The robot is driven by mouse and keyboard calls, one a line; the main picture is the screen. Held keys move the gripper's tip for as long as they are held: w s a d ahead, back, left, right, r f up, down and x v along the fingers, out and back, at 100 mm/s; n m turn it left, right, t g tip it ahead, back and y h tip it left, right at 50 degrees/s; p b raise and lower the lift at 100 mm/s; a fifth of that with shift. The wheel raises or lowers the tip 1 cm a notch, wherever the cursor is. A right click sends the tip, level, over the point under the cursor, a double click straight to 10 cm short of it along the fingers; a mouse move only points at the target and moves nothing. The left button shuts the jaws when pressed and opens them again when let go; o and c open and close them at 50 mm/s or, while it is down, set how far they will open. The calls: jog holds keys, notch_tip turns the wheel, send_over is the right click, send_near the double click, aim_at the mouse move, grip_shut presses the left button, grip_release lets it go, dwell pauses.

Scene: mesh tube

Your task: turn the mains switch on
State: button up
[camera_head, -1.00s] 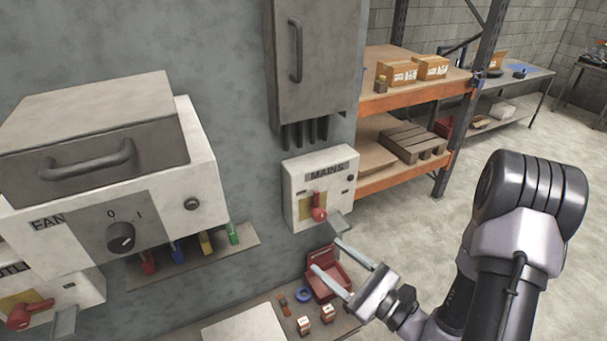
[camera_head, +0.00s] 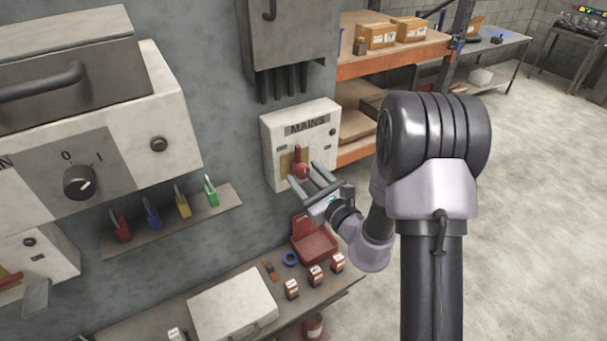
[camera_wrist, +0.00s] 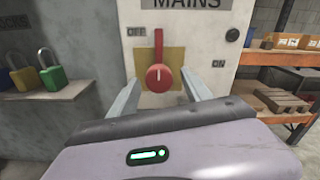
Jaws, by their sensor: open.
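The mains switch box (camera_head: 271,140) is a white box on the grey wall, labelled MAINS. Its red lever (camera_head: 297,154) has a round red hub on a yellow plate. In the wrist view the red lever (camera_wrist: 158,46) stands upright from the hub, with OFF at upper left and ON at lower right. My gripper (camera_head: 302,173) is open in front of the box. In the wrist view my gripper's fingers (camera_wrist: 160,90) lie on either side of the hub, slightly below it, with nothing held. I cannot tell whether they touch the box.
A grey cabinet (camera_head: 290,40) with cables hangs above the box. Below is a bench with a red bin (camera_head: 314,243) and small boxes. Coloured padlocks (camera_head: 182,202) sit on a ledge at left. An orange shelf (camera_head: 390,60) stands behind at right.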

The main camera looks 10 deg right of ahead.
jog(key=shift+w+a, duration=0.2)
jog(key=shift+w, duration=0.3)
jog(key=shift+c, duration=0.5)
grip_shut()
